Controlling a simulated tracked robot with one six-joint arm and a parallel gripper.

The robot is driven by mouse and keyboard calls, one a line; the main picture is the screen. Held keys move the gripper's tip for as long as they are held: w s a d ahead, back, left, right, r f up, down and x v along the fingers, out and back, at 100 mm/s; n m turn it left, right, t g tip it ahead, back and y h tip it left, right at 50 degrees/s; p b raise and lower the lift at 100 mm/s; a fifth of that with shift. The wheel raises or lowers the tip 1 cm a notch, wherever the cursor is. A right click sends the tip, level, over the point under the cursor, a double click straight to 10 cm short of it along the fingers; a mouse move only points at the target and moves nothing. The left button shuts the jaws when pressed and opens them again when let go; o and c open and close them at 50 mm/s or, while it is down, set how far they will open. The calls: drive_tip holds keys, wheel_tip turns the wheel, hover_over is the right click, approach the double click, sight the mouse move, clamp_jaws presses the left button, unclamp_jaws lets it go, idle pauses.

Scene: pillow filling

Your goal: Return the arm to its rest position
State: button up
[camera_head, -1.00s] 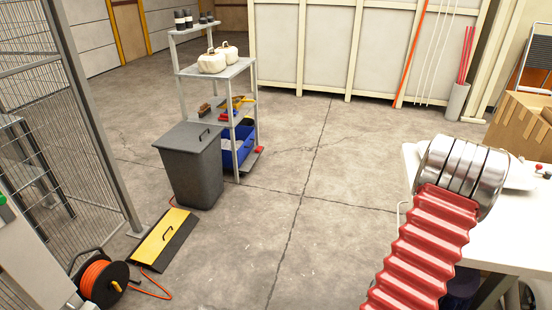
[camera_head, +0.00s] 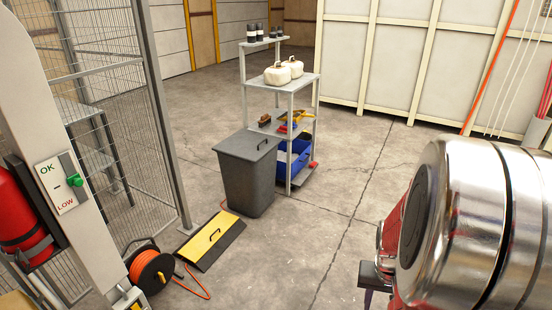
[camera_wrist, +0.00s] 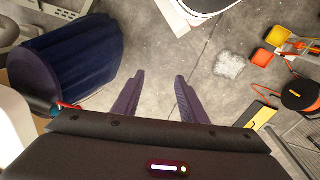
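My gripper (camera_wrist: 160,76) shows in the wrist view with its two dark fingers apart. It is open, with nothing between the fingers and grey floor beyond them. In the head view my arm fills the lower right, as a large shiny metal joint with red bellows behind it. The gripper's fingers cannot be made out in the head view.
A dark blue ribbed cylinder (camera_wrist: 75,55) is left of the fingers. A white fluffy patch (camera_wrist: 231,65) lies on the floor. The cable reel (camera_head: 152,269), yellow-black ramp (camera_head: 212,240), grey bin (camera_head: 247,175) and shelf (camera_head: 300,80) stand left of my arm, with bare floor between.

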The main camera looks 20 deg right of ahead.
drive_tip(key=w+a+r+n+t, duration=0.1)
drive_tip(key=a+r+n+t, duration=0.1)
drive_tip(key=a+r, duration=0.5)
drive_tip(key=w+a+r+n+t, duration=0.2)
drive_tip(key=a+r, duration=0.5)
drive_tip(key=a, duration=0.4)
drive_tip(key=w+a+r+n+t+y, duration=0.1)
drive_tip(key=w+a+r+n, duration=0.1)
drive_tip(key=a+r+n, duration=0.2)
drive_tip(key=a+r, duration=0.3)
drive_tip(key=a, duration=0.2)
drive_tip(key=shift+a+n+t, duration=0.2)
drive_tip(key=shift+n+t, duration=0.1)
drive_tip(key=shift+t, duration=0.1)
drive_tip(key=shift+c, duration=0.3)
drive_tip(key=shift+c, duration=0.7)
drive_tip(key=shift+d, duration=0.1)
